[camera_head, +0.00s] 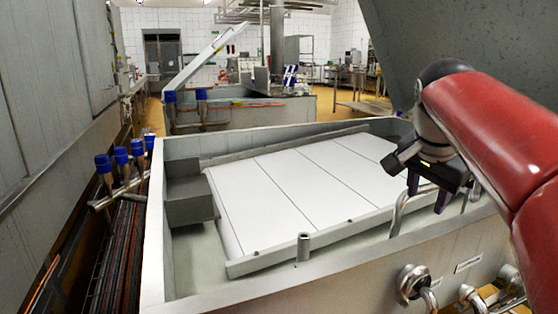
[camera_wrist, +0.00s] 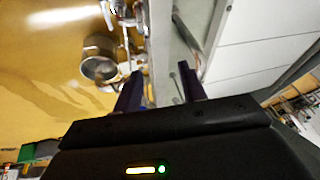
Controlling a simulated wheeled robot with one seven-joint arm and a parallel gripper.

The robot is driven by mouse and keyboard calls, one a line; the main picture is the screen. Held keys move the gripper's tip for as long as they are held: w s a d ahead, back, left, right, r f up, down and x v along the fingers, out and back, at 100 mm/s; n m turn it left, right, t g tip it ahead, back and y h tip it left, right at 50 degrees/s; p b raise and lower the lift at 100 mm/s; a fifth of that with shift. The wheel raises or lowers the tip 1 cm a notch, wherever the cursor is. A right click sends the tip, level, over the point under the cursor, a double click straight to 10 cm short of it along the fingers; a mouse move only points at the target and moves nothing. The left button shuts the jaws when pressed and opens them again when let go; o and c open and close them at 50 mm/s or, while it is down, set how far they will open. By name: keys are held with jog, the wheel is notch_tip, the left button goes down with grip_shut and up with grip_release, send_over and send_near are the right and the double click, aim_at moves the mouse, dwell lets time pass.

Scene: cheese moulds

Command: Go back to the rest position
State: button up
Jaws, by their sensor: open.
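My gripper (camera_head: 428,197) hangs from my red arm at the right of the head view, above the near right side of the vat. Its two dark fingers are apart with nothing between them. In the wrist view my gripper (camera_wrist: 160,92) shows at the bottom middle, its fingers spread over the vat's rim. The large metal vat (camera_head: 340,265) fills the middle of the head view. White panels (camera_head: 290,190) lie inside it in a grey frame.
Metal pipe fittings (camera_head: 412,282) stick out from the vat's near wall, and a bent metal rail (camera_head: 398,212) rises near my gripper. Blue-capped valves (camera_head: 121,156) stand at the left beside a grey wall. A second vat (camera_head: 250,110) stands behind. Yellow floor (camera_wrist: 50,70) shows in the wrist view.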

jog(key=s+a+f+n+y, duration=0.1)
jog(key=s+a+f+n, duration=0.4)
jog(key=s+f, duration=0.3)
jog(key=s+a+f+n+t+y, duration=0.1)
jog(key=s+a+f+n, duration=0.4)
jog(key=s+f, duration=0.4)
notch_tip(320, 180, down, 3)
jog(key=shift+s+a+n+t+y, duration=0.3)
jog(key=shift+a+n, duration=0.1)
jog(key=shift+n, duration=0.4)
dwell(0.3)
